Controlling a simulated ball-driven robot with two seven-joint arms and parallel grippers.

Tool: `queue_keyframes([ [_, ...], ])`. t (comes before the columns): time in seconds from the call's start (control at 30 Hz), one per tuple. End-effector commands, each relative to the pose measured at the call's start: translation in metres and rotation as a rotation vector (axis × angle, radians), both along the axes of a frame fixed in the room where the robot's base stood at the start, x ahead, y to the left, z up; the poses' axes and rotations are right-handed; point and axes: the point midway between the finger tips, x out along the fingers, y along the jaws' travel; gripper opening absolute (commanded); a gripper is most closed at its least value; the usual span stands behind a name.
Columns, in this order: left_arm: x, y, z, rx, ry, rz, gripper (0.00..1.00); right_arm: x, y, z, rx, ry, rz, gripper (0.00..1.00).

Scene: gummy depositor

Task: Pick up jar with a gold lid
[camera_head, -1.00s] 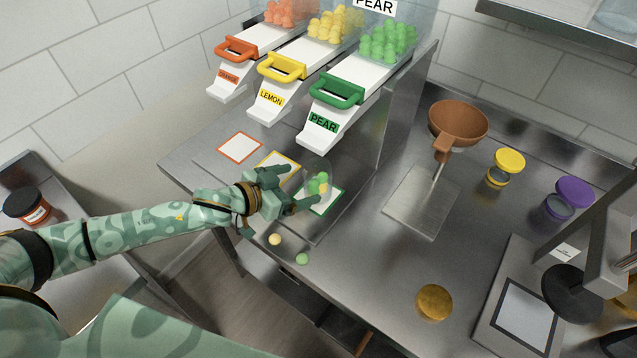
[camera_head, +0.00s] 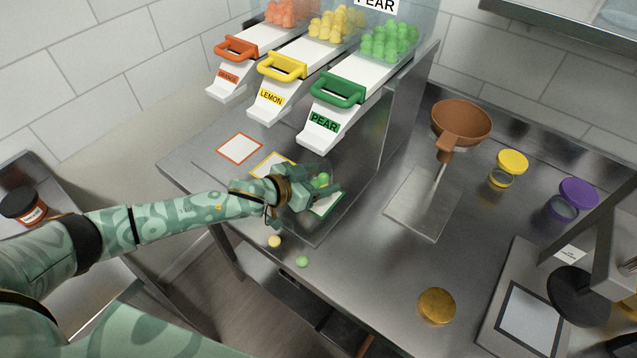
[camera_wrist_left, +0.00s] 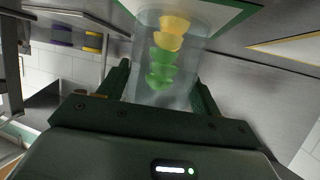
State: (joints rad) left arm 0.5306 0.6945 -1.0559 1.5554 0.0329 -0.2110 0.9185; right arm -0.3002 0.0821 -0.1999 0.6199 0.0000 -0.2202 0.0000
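A clear jar (camera_head: 322,181) holding green and yellow gummies stands at the green-edged square below the PEAR chute. It also shows in the left wrist view (camera_wrist_left: 170,88), with no lid visible on it. My left gripper (camera_head: 322,188) has its fingers on both sides of this jar; whether they press on it cannot be told. In the left wrist view the fingers (camera_wrist_left: 162,85) flank the jar closely. A round gold lid (camera_head: 436,306) lies on the counter at lower right, well apart from the gripper. My right gripper is not in view.
A yellow-lidded jar (camera_head: 508,168) and a purple-lidded jar (camera_head: 572,198) stand at the right. A brown funnel (camera_head: 461,122) stands over a metal plate. Loose yellow (camera_head: 274,241) and green (camera_head: 302,262) gummies lie near the front edge. The chutes overhang the gripper area.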

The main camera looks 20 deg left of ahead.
Motion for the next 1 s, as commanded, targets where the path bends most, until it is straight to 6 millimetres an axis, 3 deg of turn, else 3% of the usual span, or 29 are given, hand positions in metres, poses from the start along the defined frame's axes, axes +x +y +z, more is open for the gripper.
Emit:
queue_keyframes([
  [0.3,0.0,0.0,0.001,0.0,0.0,0.0,0.37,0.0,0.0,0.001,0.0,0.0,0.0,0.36],
  [0.47,-0.004,0.002,0.011,-0.001,-0.001,0.0,0.37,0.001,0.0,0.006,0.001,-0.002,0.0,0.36],
  [0.8,-0.003,0.002,0.077,-0.001,-0.004,-0.001,0.37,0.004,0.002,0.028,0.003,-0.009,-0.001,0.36],
  [1.0,-0.043,0.015,0.069,0.0,0.005,0.0,0.37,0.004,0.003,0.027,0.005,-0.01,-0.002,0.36],
])
